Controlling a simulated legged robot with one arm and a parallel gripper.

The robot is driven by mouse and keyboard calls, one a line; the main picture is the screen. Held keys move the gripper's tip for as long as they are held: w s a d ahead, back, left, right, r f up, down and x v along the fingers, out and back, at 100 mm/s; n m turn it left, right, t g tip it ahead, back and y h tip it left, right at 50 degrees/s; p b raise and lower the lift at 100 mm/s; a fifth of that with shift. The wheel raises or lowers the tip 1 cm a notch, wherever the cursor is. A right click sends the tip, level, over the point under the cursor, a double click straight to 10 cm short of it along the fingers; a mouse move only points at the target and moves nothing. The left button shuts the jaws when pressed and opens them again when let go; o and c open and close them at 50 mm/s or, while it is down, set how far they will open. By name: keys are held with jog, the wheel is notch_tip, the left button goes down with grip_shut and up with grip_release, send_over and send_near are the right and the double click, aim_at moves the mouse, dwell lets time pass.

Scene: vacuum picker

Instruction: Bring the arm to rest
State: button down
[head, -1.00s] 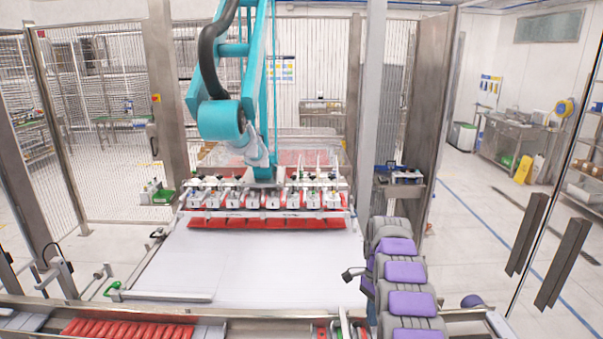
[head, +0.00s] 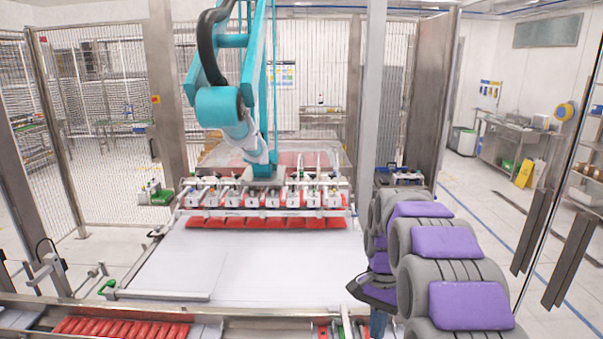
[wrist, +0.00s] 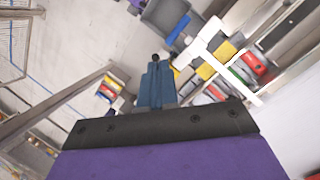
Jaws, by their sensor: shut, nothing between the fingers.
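My gripper (head: 378,324) hangs low at the front right in the head view, below the folded grey and purple links of my arm (head: 445,243). Its blue fingers point down. In the wrist view the blue fingers (wrist: 157,84) are together, with nothing seen between them. They appear apart from everything around them.
A teal picker robot (head: 220,107) holds a suction head (head: 265,196) over red packs behind a white conveyor (head: 220,262). A metal rail with red packs (head: 122,328) runs along the front. A steel post (head: 372,90) stands behind my arm. Floor is open at right.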

jog(key=s+a+f+n+b, duration=0.1)
jog(key=s+f+n+b, duration=0.1)
jog(key=s, duration=0.9)
jog(key=s+f+n+t+b, duration=0.1)
jog(key=s+f+n+b, duration=0.2)
jog(key=s, duration=0.8)
jog(key=s+a+f+n+b, duration=0.1)
jog(key=s+f+n+b, duration=0.2)
jog(key=s, duration=0.9)
jog(key=shift+a+n+t+h, duration=0.3)
jog(key=shift+a+n, duration=0.05)
jog(key=shift+n, duration=0.05)
jog(key=c, duration=1.8)
grip_release()
